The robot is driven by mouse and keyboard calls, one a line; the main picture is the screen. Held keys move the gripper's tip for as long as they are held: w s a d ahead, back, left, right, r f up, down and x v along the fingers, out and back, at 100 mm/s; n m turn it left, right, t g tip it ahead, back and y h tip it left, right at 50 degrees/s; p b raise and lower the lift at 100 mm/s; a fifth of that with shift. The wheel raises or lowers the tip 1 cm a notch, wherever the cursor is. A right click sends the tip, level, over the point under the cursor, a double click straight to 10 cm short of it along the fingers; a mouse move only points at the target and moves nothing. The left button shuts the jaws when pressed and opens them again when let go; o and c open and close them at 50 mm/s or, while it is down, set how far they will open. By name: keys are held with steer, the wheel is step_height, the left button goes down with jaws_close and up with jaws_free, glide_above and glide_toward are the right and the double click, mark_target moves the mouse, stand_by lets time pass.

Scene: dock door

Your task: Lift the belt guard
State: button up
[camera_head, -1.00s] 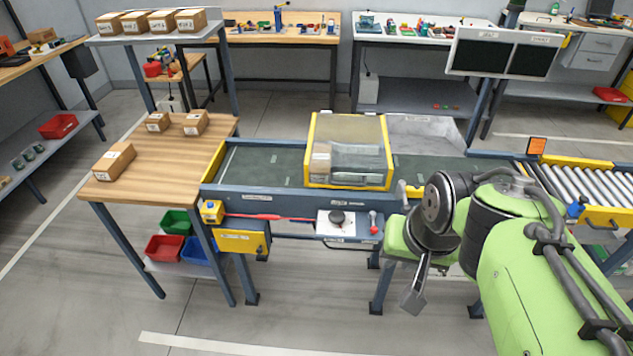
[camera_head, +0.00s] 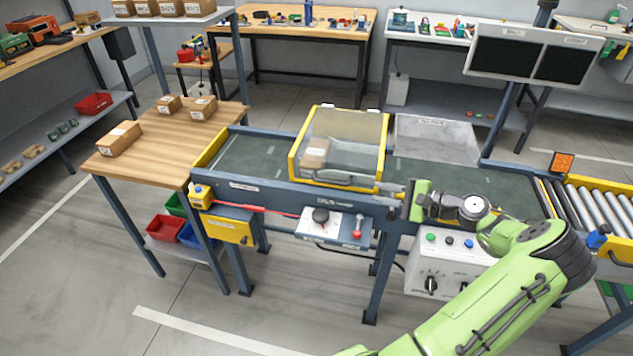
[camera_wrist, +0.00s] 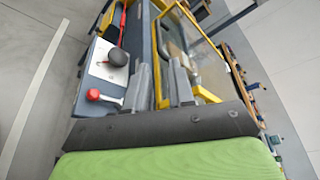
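The belt guard (camera_head: 385,150), a clear cover in a yellow frame, sits closed over the green conveyor belt (camera_head: 255,155). A grey bar handle (camera_head: 345,181) runs along its lower front edge. A cardboard box (camera_head: 314,153) shows through the cover. My gripper (camera_head: 383,193) is just right of the guard's front right corner, fingers pointing left, apart from the handle as far as I can tell. In the wrist view my gripper (camera_wrist: 160,77) shows two separated fingers with nothing between them, and the guard's yellow frame (camera_wrist: 197,33) lies just beyond and to the right.
A panel with a black knob (camera_head: 321,215) and a red-tipped lever (camera_head: 358,228) sits on the conveyor front below the guard. A control box (camera_head: 440,268) hangs under my gripper. A wooden table (camera_head: 165,135) with boxes stands left; rollers (camera_head: 590,205) lie right.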

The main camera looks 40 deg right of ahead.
mark_target(337, 183)
steer(key=b+x, duration=0.3)
steer(key=x, duration=1.2)
steer(key=shift+a+f, duration=0.1)
steer(key=shift+a, duration=0.1)
steer(key=shift+c, duration=0.4)
jaws_close()
